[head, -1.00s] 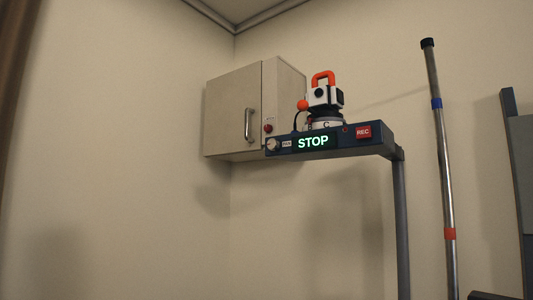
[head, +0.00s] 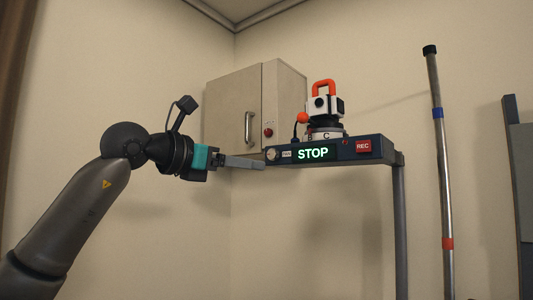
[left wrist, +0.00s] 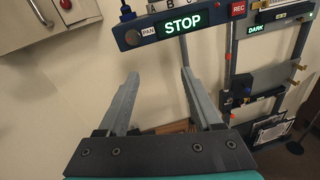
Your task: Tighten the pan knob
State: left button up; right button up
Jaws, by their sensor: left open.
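The pan knob (head: 271,154) is a small pale round knob at the left end of the blue panel (head: 348,148), beside the PAN label. It also shows in the left wrist view (left wrist: 132,37), above the fingertips. My left gripper (head: 262,164) comes in from the left, with its fingers just left of and slightly below the knob in the head view. In the left wrist view the fingers (left wrist: 160,74) are spread apart with nothing between them. The panel display reads STOP. My right gripper is in neither view.
A white and orange camera head (head: 324,102) stands on the panel's shelf. A wall cabinet (head: 233,105) with a handle is behind my gripper. A red REC button (head: 363,146) is at the panel's right. A striped pole (head: 439,160) stands farther right.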

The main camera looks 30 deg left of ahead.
aim_at(271, 154)
pick_arm(q)
jog(key=s+a+r+t+y, duration=0.1)
jog(key=s+a+r+y, duration=0.2)
jog(key=w+p, duration=0.1)
jog(key=w, duration=0.3)
jog(key=w+d+p, duration=0.1)
jog(key=w+p, duration=0.1)
jog(key=w, duration=0.2)
jog(key=w+p, duration=0.1)
jog(key=w, duration=0.4)
jog(key=shift+d+r, duration=0.25)
jog(key=shift+w+f+h+p, duration=0.1)
jog(key=shift+w+h+p, duration=0.25)
jog(key=shift+w, duration=0.45)
grip_shut()
